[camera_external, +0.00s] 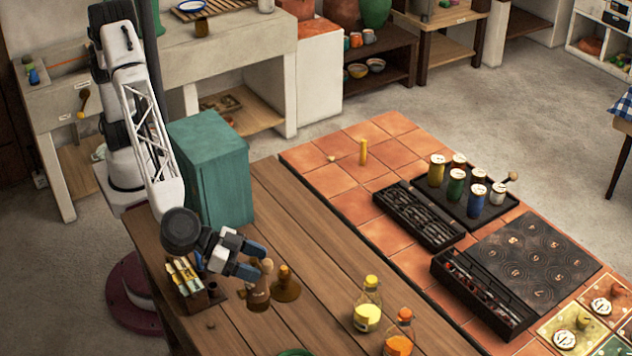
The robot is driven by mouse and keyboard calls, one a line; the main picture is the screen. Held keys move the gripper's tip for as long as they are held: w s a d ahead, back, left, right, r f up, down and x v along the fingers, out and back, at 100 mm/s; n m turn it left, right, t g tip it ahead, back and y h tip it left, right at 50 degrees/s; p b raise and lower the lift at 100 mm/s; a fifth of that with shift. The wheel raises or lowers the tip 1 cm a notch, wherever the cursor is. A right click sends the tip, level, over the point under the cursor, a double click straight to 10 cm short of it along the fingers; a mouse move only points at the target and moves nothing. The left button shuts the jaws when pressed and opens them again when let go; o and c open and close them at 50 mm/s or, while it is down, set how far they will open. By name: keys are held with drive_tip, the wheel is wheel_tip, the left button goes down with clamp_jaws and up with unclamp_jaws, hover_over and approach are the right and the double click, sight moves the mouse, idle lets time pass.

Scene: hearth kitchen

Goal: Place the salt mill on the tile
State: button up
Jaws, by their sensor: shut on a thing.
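Terracotta tiles (330,180) cover the far right part of the surface. Patterned square tiles (563,339) lie at the lower right. Which tile the task names is not clear.
A small rack of packets (188,285) stands left of my gripper. A yellow bottle (367,312) and an orange bottle (398,335) stand to the right. A teal box (215,170) is behind. Black trays (418,215) and several jars fill the tiled side. The middle planks are clear.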

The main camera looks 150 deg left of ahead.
drive_tip(key=s+a+n+g+y, duration=0.1)
drive_tip(key=s+a+n+g, duration=0.2)
drive_tip(key=s+a, duration=0.85)
drive_tip(key=s+a+n+g+y, duration=0.1)
drive_tip(key=s+a+n+g, duration=0.3)
drive_tip(key=a, duration=1.5)
drive_tip(key=s+a+n+g+y, duration=0.1)
drive_tip(key=s+a+n+g, duration=0.15)
drive_tip(key=s+a, duration=0.95)
drive_tip(key=s+a+n+g+h, duration=0.2)
drive_tip(key=s+a+n+g, duration=0.2)
drive_tip(key=s+a, duration=0.95)
drive_tip(key=s+a+n+g+h, duration=0.1)
drive_tip(key=s+a+n+g, duration=0.3)
drive_tip(key=s+a, duration=0.95)
drive_tip(key=s+d+f, duration=0.3)
drive_tip(key=s+f, duration=0.1)
drive_tip(key=f, duration=0.5)
drive_tip(key=shift+s+d+f, duration=0.2)
drive_tip(key=shift+d+f, duration=0.1)
drive_tip(key=shift+d, duration=0.05)
drive_tip(key=shift+w+a+m+g, duration=0.1)
drive_tip(key=shift+m+g, duration=0.15)
drive_tip(key=w+a+f, duration=0.1)
drive_tip(key=w+a, duration=0.7)
drive_tip(key=a, duration=0.5)
drive_tip(key=shift+w+a+f, duration=0.15)
drive_tip(key=shift+w+f, duration=0.05)
drive_tip(key=shift+w, duration=0.1)
drive_tip(key=shift+f, duration=0.1)
